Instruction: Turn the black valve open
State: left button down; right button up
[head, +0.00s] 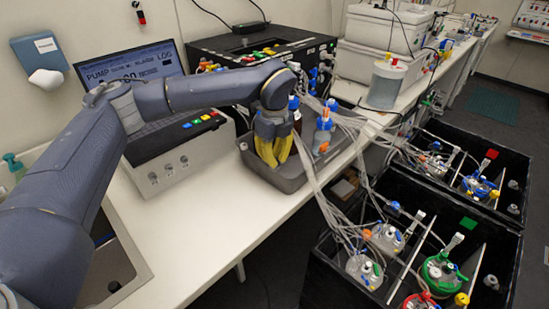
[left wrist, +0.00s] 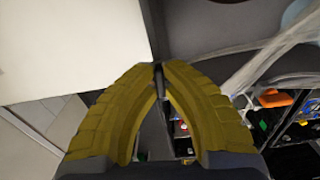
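My left gripper (head: 272,160) points down over the grey tray (head: 293,184) on the bench, its yellow fingers close together. In the left wrist view the fingertips (left wrist: 159,68) nearly meet, with a narrow dark piece (left wrist: 158,83) between them. This piece looks like the black valve, but it is small and mostly covered by the fingers. In the head view the valve is hidden behind the gripper. A blue-capped bottle (head: 324,132) stands in the tray just right of the gripper, and a dark bottle (head: 296,113) stands behind it. My right gripper is not in view.
Clear tubes (head: 325,205) run from the tray down to black crates (head: 455,160) holding several capped vessels. A control unit with a screen (head: 130,75) stands left of the tray, with a black pump box (head: 270,45) behind. The white bench front (head: 215,240) is clear.

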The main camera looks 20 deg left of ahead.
pick_arm(q)
jog(key=shift+n, duration=0.6)
jog(key=c, duration=1.5)
grip_release()
notch_tip(320, 180, up, 12)
